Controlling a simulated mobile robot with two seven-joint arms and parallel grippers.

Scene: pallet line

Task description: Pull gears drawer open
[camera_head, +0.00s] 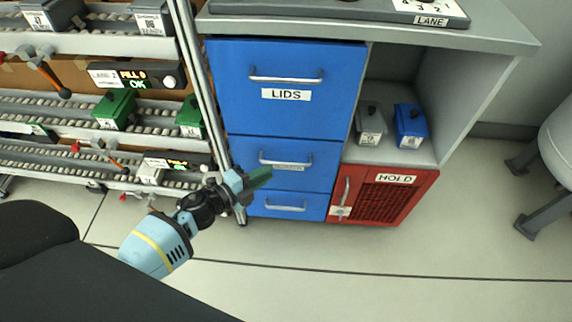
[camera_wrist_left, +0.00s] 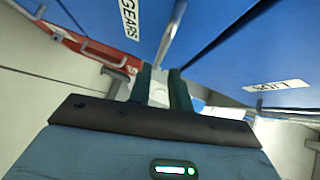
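The gears drawer (camera_head: 320,178) is the blue middle drawer of the cabinet and looks shut. Its pale bar handle (camera_head: 290,161) runs across the front, above a label too dim to read here. In the left wrist view the GEARS label (camera_wrist_left: 129,18) shows beside the handle (camera_wrist_left: 172,32). My left gripper (camera_head: 262,175) is just below and left of that handle. Its two dark green fingers (camera_wrist_left: 162,78) are apart, and the handle bar shows beyond their tips, in line with the gap. I cannot tell whether they touch it. My right gripper shows in neither view.
The LIDS drawer (camera_head: 245,95) is above and another blue drawer (camera_head: 315,207) below. A red HOLD door (camera_head: 410,190) is at the right, under a shelf with a grey bin (camera_head: 370,125) and a blue bin (camera_head: 410,127). A roller rack (camera_head: 60,107) stands left; open floor lies in front.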

